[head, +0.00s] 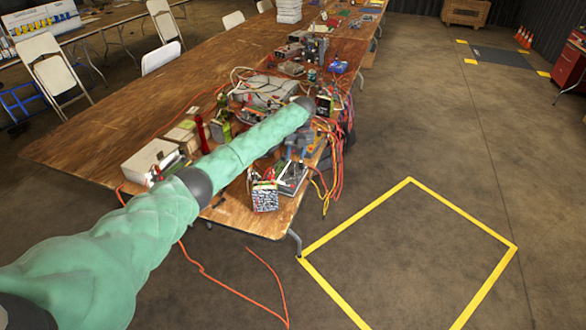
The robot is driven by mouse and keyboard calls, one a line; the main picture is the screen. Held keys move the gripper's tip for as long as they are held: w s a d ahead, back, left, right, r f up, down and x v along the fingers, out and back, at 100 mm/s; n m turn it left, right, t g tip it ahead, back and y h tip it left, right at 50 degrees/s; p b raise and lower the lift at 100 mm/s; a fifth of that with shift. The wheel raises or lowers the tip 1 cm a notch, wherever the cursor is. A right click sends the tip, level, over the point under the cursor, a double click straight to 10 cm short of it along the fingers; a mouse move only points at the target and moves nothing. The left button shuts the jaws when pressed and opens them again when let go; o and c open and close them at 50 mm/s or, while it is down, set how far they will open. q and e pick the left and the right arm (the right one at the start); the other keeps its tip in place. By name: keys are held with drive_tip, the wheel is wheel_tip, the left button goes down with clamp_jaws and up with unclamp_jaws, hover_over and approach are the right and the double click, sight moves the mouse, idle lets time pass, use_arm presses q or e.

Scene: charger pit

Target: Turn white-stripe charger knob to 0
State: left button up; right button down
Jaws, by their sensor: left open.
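My left arm reaches in from the left over the wooden table (120,140). Its left gripper (322,105) is beyond the dark wrist, small and partly lost against the equipment behind it. It is open, among the chargers and cables near the table's right edge. Several chargers and boxes stand there, including a grey one (268,88) left of the wrist. I cannot tell which charger has the white stripe. No knob or its setting can be made out at this size. My arm hides part of the table. My right gripper is not in view.
A patterned battery-like box (265,197) stands at the table's near corner. A white box (150,162) stands left of my arm. Red and yellow cables (337,165) hang over the right edge. The floor inside the yellow outline (410,250) is clear.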

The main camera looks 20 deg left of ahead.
sight(292, 171)
use_arm(q)
drive_tip(key=shift+s+a+f+p, duration=0.15)
drive_tip(key=shift+f+p, duration=0.25)
drive_tip(key=shift+f, duration=0.8)
drive_tip(key=shift+a+f+p, duration=0.1)
drive_tip(key=shift+f+p, duration=0.3)
drive_tip(key=shift+f, duration=0.8)
drive_tip(key=shift+s+a+f+p, duration=0.15)
drive_tip(key=shift+f+p, duration=0.25)
drive_tip(key=shift+f, duration=0.8)
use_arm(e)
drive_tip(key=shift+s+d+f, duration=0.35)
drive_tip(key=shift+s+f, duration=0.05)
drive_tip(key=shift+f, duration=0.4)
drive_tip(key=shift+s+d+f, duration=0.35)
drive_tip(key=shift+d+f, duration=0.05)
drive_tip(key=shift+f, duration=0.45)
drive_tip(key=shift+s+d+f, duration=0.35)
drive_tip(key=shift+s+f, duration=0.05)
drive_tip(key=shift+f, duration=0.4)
use_arm(q)
clamp_jaws()
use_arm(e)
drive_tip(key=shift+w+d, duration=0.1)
